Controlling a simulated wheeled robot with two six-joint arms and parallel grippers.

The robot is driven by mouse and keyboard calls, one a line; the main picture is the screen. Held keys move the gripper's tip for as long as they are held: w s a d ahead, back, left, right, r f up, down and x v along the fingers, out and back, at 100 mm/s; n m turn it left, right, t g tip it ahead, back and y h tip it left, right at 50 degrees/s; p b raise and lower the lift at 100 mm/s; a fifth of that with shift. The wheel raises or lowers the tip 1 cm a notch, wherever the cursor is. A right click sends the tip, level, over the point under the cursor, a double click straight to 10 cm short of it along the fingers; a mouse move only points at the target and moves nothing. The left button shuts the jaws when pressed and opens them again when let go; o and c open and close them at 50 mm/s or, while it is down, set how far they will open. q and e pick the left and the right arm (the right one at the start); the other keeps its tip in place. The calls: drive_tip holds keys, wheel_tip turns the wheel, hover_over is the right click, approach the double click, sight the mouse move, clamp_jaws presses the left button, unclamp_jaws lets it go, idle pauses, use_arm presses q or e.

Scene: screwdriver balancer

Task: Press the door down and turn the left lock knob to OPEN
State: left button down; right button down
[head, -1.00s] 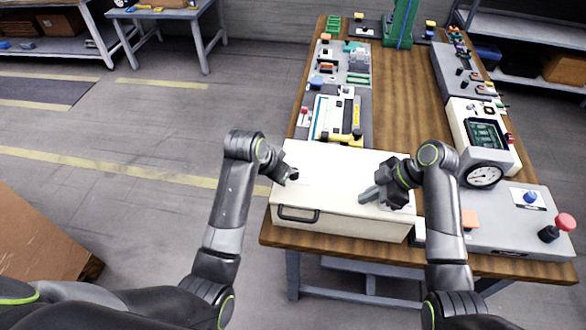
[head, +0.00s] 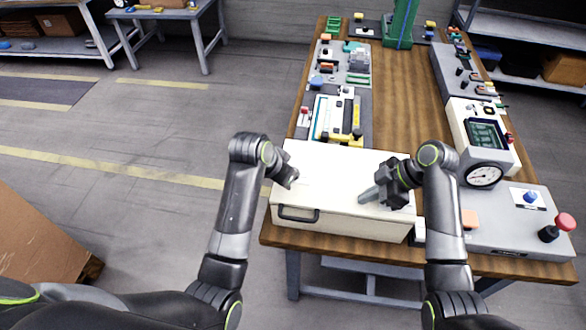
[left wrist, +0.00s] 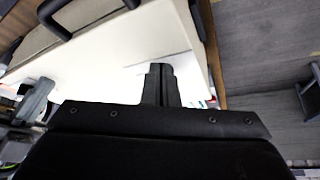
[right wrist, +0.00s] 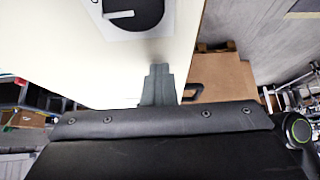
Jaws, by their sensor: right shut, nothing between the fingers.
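The white door (head: 335,170) is the flat top of a box on the near end of the table, and looks lowered. A black handle (head: 298,214) is on its front; it also shows in the left wrist view (left wrist: 66,22). My left gripper (head: 293,181) is over the door's left part, its fingers together close to the surface in the left wrist view (left wrist: 160,80). My right gripper (head: 369,194) is shut and empty at the door's right part. A black knob with a white bar (right wrist: 140,14) lies beyond its fingertips in the right wrist view. The left knob is hidden.
Behind the door stand panels with yellow and white parts (head: 338,115). To the right are a box with a round gauge (head: 484,175) and a grey panel with a red button (head: 566,222). Bare wood (head: 405,110) runs between the rows.

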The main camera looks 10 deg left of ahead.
use_arm(q)
drive_tip(key=shift+s+d, duration=0.1)
drive_tip(key=shift+d, duration=0.3)
use_arm(e)
drive_tip(key=shift+s+f, duration=0.15)
drive_tip(key=shift+f, duration=0.05)
use_arm(q)
drive_tip(key=shift+s, duration=0.2)
drive_tip(key=shift+s+r, duration=0.1)
drive_tip(key=shift+s, duration=0.1)
wheel_tip(320, 180, up, 6)
drive_tip(key=shift+f, duration=0.1)
idle(0.4)
use_arm(e)
drive_tip(key=shift+r, duration=0.15)
